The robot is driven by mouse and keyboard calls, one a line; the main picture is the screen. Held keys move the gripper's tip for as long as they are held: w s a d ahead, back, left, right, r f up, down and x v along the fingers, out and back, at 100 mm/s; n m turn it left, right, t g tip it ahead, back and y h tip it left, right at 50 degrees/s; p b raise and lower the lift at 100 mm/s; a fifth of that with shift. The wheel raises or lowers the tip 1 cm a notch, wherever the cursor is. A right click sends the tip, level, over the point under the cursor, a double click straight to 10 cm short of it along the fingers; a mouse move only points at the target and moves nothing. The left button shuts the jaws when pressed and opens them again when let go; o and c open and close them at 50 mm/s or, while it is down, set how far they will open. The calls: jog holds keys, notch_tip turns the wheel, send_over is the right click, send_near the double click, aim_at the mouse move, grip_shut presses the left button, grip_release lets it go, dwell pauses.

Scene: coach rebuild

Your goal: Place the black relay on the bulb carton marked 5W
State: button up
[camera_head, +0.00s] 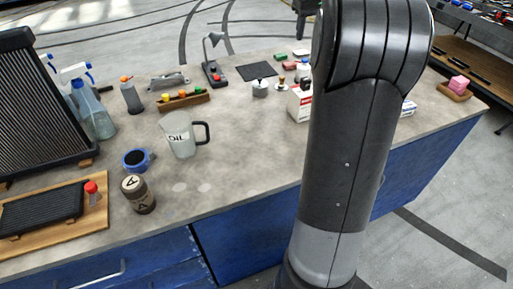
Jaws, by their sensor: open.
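My gripper is outside the picture; only my dark arm shows, standing across the right half of the bench. I cannot pick out the black relay; it may be hidden behind my arm or too small to tell. A larger white and red carton (299,103) stands just left of my arm. A white and blue box (408,107) shows right of it. No 5W marking is readable on any of them.
The grey bench (245,145) is bare in its middle. A black mat (257,70) and a lamp (213,65) are at the back.

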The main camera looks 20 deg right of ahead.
jog(key=s+a+t, duration=0.1)
jog(key=s+a, duration=0.6)
jog(key=a, duration=0.3)
jog(key=s+a+t, duration=0.1)
jog(key=s+a, duration=0.6)
jog(key=a, duration=0.2)
jog(key=s+a+f, duration=0.4)
jog(key=s+f, duration=0.1)
jog(key=s, duration=0.2)
jog(key=s+a+f+y, duration=0.1)
jog(key=s+a+f, duration=0.4)
jog(key=s, duration=0.3)
jog(key=shift+s+f+t, duration=0.15)
jog(key=shift+f+t, duration=0.25)
jog(key=shift+f, duration=0.4)
